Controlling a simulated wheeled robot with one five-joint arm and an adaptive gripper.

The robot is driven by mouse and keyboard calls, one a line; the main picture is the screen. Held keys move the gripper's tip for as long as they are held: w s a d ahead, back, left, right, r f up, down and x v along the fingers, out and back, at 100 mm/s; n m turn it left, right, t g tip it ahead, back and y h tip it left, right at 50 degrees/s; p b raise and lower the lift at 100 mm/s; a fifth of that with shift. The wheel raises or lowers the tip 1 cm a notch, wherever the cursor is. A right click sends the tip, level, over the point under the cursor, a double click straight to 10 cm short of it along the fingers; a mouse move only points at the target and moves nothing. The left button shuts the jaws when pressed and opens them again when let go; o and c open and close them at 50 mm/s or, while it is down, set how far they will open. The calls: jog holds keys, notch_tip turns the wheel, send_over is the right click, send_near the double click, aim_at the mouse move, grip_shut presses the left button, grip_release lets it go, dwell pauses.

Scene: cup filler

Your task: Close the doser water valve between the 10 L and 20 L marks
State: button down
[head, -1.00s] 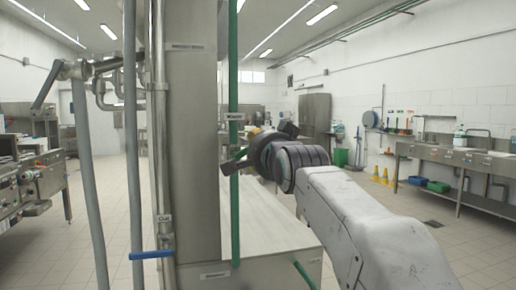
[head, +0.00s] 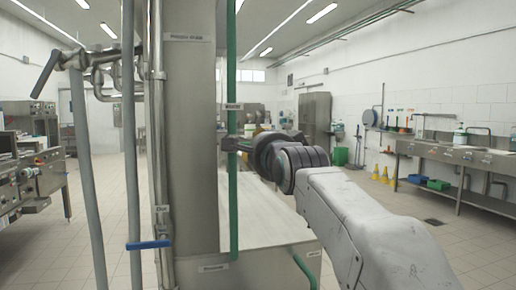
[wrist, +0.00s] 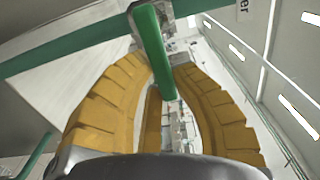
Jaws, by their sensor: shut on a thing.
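A green vertical water pipe (head: 233,200) with a small label runs along the steel column of the doser. The green valve handle (head: 236,144) sticks out from it, roughly level. My gripper (head: 246,144) is at this handle and partly hidden by my own wrist. In the wrist view, the green handle (wrist: 150,45) lies between the yellow fingers of my gripper (wrist: 162,72), which are shut on it. The green pipe (wrist: 75,53) crosses behind. I cannot make out any litre marks.
A blue handle (head: 149,245) sits on a steel pipe left of the column (head: 190,140). Grey hose-like pipes (head: 85,170) stand further left. A pale worktop (head: 265,215) lies below my gripper.

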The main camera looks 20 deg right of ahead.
jog(key=shift+f, duration=0.1)
jog(key=c, duration=1)
grip_release()
jog(key=shift+c, duration=0.2)
jog(key=s, duration=1.2)
jog(key=shift+a, duration=0.1)
